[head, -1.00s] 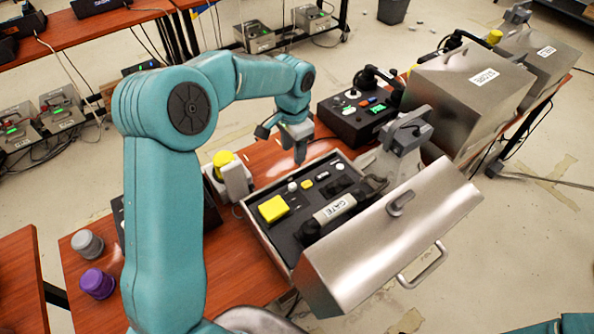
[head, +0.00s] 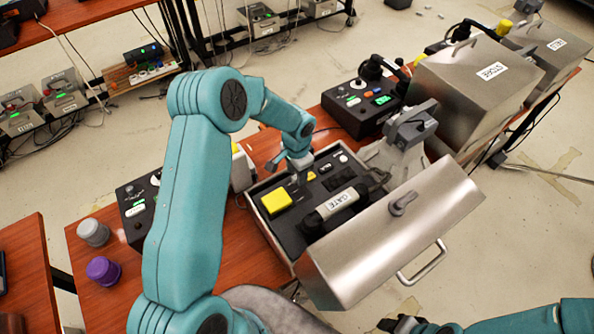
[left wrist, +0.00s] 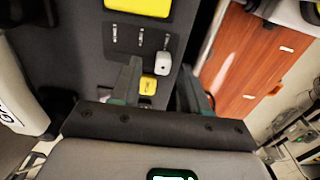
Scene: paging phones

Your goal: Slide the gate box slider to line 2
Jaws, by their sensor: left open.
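The open gate box (head: 262,218) sits on the wooden table, with a dark panel inside and a handset marked GATE (head: 341,200) lying across it. In the left wrist view the panel (left wrist: 85,60) shows a row of three short pale marks and a small white knob (left wrist: 163,63) near the last one. I cannot tell for sure that this knob is the slider. My left gripper (head: 300,176) is over the panel's far side, open, with the knob appearing between its fingertips (left wrist: 160,70). A dark end (head: 402,325), likely my right gripper, is at the bottom edge, its jaws unclear.
A yellow block (head: 276,201) is on the panel, left of my left gripper. The raised steel lid (head: 400,235) stands at the near right. Another control box (head: 360,108) and the STORE box (head: 470,85) are behind. Grey (head: 93,232) and purple (head: 103,270) knobs stand at left.

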